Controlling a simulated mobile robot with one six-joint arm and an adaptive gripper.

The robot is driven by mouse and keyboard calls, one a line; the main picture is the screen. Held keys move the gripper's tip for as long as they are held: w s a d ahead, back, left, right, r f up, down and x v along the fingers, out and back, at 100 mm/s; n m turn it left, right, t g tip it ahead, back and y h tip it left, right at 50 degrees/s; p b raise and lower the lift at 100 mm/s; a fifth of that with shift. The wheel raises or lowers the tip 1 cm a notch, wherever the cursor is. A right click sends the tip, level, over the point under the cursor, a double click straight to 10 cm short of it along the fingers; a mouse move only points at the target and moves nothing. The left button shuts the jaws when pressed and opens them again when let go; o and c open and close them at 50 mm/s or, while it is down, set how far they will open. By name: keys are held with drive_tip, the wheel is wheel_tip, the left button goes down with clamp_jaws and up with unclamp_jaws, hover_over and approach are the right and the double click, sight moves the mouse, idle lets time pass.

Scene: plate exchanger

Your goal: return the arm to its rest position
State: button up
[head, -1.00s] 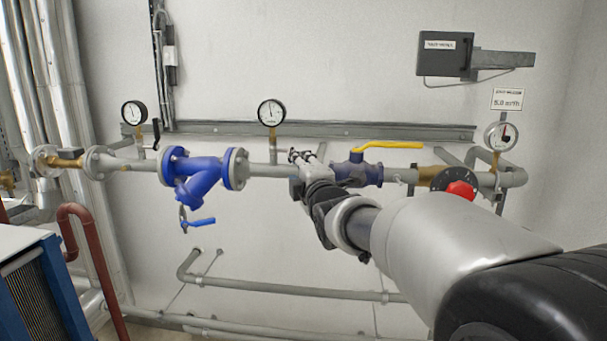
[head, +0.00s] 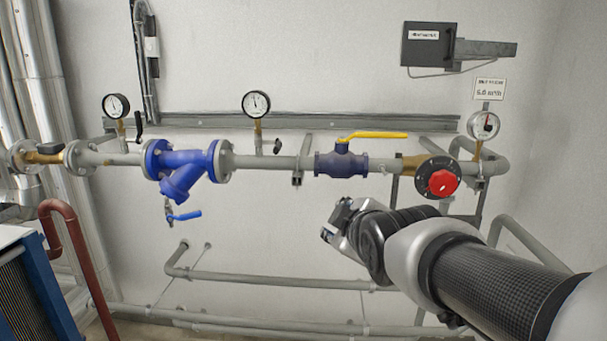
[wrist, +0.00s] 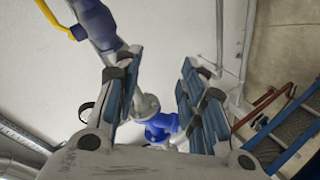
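My gripper (head: 338,222) is in front of the pipework in the head view, below the dark blue ball valve (head: 341,163) with its yellow lever (head: 373,136). In the wrist view my gripper (wrist: 160,95) has its two blue-padded fingers spread apart with a gap between them. Nothing is held in that gap. The blue strainer (wrist: 162,126) shows beyond the fingers, and the ball valve (wrist: 95,20) shows at the upper left. My arm reaches in from the lower right of the head view.
A grey pipe run with the blue strainer (head: 187,166), gauges (head: 256,104) and a red knob (head: 443,183) crosses the wall. Lower grey pipes (head: 280,281) run beneath. A blue-framed unit (head: 42,290) and a red-brown pipe (head: 80,250) stand at the left.

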drive_tip(key=s+d+f+m+g, duration=0.2)
drive_tip(key=s+f+m, duration=0.2)
drive_tip(key=s, duration=0.6)
drive_tip(key=s+d+f+m+g+h, duration=0.1)
drive_tip(key=s+d+f+m+g, duration=0.1)
drive_tip(key=s+f, duration=0.4)
drive_tip(key=s+d+f+m+g, duration=0.3)
drive_tip(key=s+f+m+g, duration=0.1)
drive_tip(key=s, duration=0.9)
drive_tip(key=f+m, duration=0.1)
drive_tip(key=m, duration=0.1)
drive_tip(key=shift+s+f+m+h, duration=0.2)
drive_tip(key=shift+s+m+h, duration=0.15)
drive_tip(key=shift+m+h, duration=0.05)
drive_tip(key=shift+d, duration=0.1)
drive_tip(key=shift+c, duration=0.6)
